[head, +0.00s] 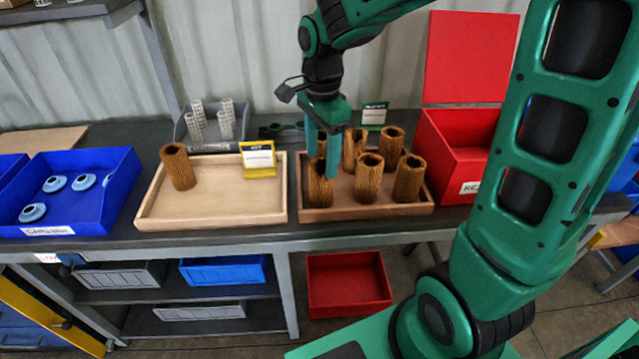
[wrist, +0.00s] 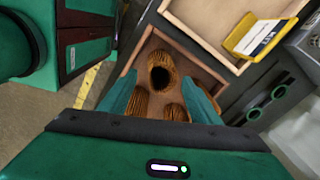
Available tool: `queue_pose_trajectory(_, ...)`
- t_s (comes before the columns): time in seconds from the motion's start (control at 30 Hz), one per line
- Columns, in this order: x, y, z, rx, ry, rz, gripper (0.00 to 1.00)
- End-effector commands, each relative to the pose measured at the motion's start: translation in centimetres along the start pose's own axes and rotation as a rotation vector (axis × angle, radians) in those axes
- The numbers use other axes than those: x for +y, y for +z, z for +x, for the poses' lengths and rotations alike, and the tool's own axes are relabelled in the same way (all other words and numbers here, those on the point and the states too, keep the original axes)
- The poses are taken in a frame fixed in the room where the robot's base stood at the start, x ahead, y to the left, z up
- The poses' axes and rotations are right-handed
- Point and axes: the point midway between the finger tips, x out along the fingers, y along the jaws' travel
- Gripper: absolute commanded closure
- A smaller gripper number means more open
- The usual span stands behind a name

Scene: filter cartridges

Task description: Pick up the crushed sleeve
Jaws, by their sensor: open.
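Several brown pleated sleeves stand upright in a brown wooden tray (head: 366,211). The front-left sleeve (head: 320,190) is under my gripper (head: 322,165), with the fingers at either side of its top. The same sleeve (wrist: 160,60) shows between the fingertips in the wrist view, and its dark mouth looks uneven rather than round; I take it for the crushed sleeve. My gripper (wrist: 164,84) is open and pointing down. I cannot tell whether a finger touches the sleeve. The other sleeves' mouths look round in the head view.
Another sleeve (head: 178,167) stands in the pale tray (head: 215,221), beside a yellow sign (head: 258,160). A red bin (head: 455,135) is right of the brown tray. A blue bin (head: 110,165) with blue parts is at left. Neighbouring sleeves crowd close on the right.

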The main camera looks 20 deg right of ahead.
Motion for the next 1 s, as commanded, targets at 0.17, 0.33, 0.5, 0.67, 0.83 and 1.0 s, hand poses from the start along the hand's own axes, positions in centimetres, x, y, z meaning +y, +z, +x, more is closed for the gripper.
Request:
queue_pose_trajectory(0.17,0.1,-0.1,2.8,0.001,0.004,0.002,0.43)
queue_pose_trajectory(0.33,0.1,-0.1,4.2,0.001,0.002,0.001,0.43)
queue_pose_trajectory(0.5,0.1,0.0,5.4,0.001,0.003,0.000,0.43)
queue_pose_trajectory(0.67,0.1,0.1,7.8,0.000,0.004,0.000,0.43)
queue_pose_trajectory(0.83,0.1,0.1,9.3,0.001,0.002,0.000,0.43)
queue_pose_trajectory(1.0,0.0,0.1,9.5,0.001,0.000,0.001,0.43)
